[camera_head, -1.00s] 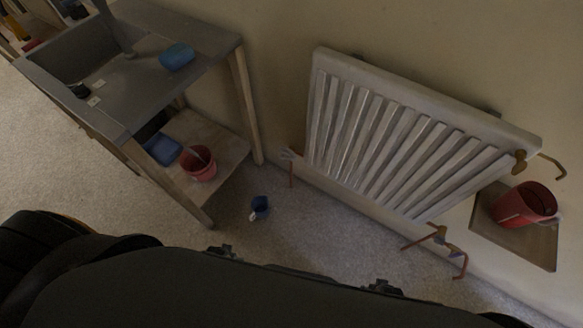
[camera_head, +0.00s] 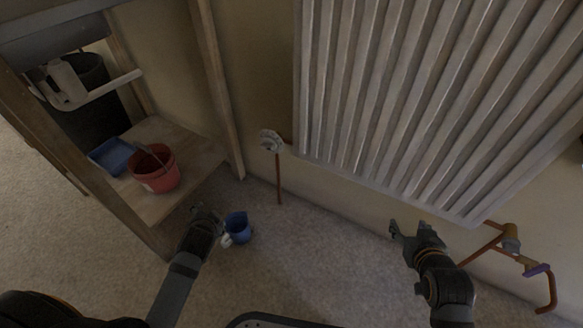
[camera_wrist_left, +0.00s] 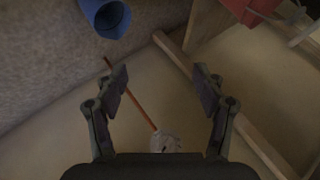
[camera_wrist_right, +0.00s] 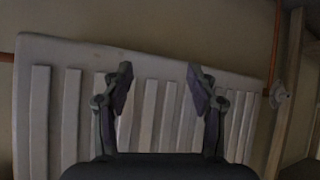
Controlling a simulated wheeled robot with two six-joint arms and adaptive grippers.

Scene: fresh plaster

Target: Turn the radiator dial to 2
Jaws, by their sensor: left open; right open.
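The radiator (camera_head: 400,90) is a white ribbed panel on the wall. A pale round dial (camera_head: 271,140) sits at its lower left corner, on top of a thin copper pipe (camera_head: 279,180). The dial also shows in the left wrist view (camera_wrist_left: 165,141), partly cut by my gripper's body, and in the right wrist view (camera_wrist_right: 279,95); its numbers are too small to read. My left gripper (camera_head: 207,214) is open and empty, low and to the left of the dial. My right gripper (camera_head: 412,230) is open and empty below the radiator's bottom edge, right of the dial.
A wooden shelf (camera_head: 190,190) at the left bears a red bucket (camera_head: 155,172) and a blue tray (camera_head: 111,156).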

